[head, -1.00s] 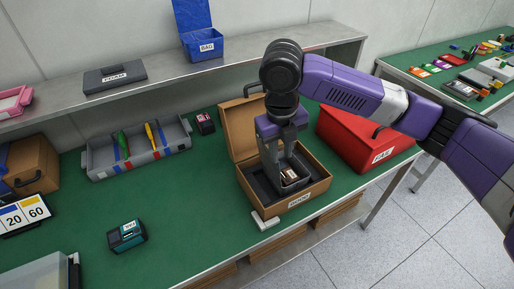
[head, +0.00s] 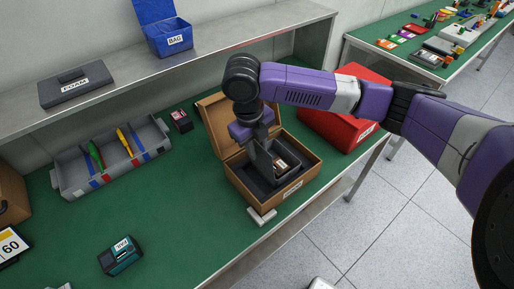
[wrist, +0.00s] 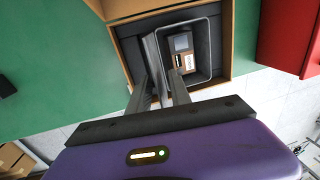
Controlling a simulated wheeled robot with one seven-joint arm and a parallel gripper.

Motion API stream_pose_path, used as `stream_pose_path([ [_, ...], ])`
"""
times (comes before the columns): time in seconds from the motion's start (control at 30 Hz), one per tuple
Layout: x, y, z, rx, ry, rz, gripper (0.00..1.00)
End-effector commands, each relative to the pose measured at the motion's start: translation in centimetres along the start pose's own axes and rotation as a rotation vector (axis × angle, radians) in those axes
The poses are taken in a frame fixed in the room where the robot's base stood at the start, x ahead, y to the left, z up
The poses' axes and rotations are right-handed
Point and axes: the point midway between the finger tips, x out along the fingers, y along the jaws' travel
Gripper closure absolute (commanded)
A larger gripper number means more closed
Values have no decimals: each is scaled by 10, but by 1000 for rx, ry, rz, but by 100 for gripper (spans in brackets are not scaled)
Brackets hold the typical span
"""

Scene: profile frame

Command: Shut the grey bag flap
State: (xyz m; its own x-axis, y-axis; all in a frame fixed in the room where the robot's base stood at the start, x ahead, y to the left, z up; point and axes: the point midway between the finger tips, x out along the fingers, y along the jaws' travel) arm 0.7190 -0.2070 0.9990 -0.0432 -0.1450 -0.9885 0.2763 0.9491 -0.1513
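An open brown box (head: 238,187) stands on the green bench with its lid tipped back. Inside its dark lining is a grey open-topped bag or liner, whose rim (wrist: 208,52) shows in the wrist view. A small device (wrist: 181,44) with a screen lies inside it. A thin grey panel (wrist: 152,52), apparently the flap, stands up at the bag's left side in the wrist view. My gripper (wrist: 160,80) points down into the box at this panel. Its fingers look apart. Whether they touch the panel is unclear. In the head view my gripper (head: 262,160) partly hides the bag.
A red box (head: 340,115) stands close to the right. A small light-coloured block (head: 262,216) lies at the brown box's front. A grey tool tray (head: 110,160) and a teal device (head: 120,255) are left. A blue open BAG box (head: 168,38) and dark FOAM case (head: 76,86) are on the shelf.

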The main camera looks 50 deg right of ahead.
Motion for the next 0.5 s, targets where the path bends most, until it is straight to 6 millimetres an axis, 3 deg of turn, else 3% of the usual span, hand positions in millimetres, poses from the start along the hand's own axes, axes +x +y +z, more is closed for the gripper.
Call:
stream_pose_path([
  [0.4,11,0,0,0,-1,0,75],
  [0.5,11,0,0,0,-1,0,93],
])
